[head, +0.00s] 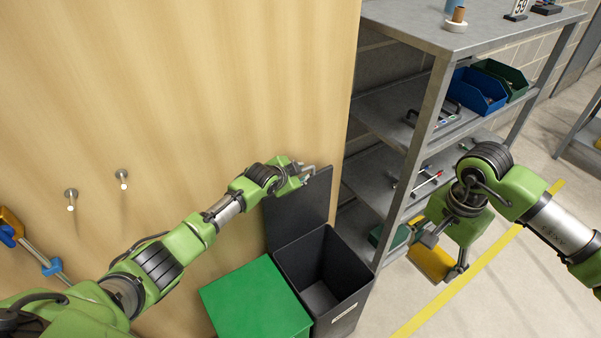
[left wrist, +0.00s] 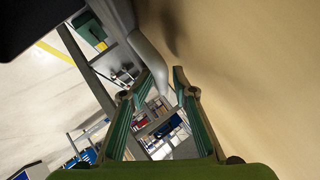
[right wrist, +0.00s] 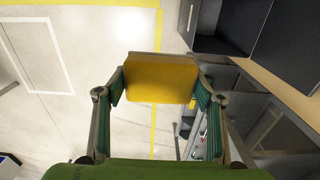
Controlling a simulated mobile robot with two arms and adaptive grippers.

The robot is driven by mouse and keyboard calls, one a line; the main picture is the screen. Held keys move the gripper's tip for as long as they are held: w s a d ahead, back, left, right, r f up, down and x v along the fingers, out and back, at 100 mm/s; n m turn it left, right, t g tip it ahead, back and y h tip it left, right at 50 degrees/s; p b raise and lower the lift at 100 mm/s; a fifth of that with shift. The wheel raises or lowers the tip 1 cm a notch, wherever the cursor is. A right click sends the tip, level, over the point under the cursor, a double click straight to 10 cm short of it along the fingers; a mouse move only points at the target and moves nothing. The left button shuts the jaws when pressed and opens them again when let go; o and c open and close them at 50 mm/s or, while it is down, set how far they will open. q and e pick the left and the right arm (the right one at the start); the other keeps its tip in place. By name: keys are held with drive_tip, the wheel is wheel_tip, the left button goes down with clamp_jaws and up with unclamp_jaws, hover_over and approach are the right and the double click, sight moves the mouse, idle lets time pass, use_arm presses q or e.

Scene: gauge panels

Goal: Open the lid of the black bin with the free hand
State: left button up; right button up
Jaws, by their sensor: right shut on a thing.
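The black bin (head: 345,318) stands against the wooden panel. Its lid (head: 300,212) is raised and stands upright at the back, so the empty-looking inside shows. The bin also shows at the top of the right wrist view (right wrist: 218,45). My left gripper (head: 308,172) is at the top edge of the raised lid; I cannot tell whether it touches. My right gripper (head: 436,258) is shut on a yellow block (head: 430,264), right of the bin. The block fills the jaws in the right wrist view (right wrist: 160,80).
A green bin with a shut lid (head: 255,300) stands left of the black bin. A grey shelf unit (head: 440,70) with blue (head: 478,90) and green trays stands close on the right. Metal pegs (head: 122,178) stick out of the panel. The floor at right is clear around a yellow line.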

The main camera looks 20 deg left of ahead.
use_arm(q)
drive_tip(key=shift+s, duration=0.15)
drive_tip(key=v, duration=1.1)
drive_tip(key=shift+s+r, duration=0.25)
drive_tip(key=shift+r, duration=0.05)
drive_tip(key=shift+a, duration=0.15)
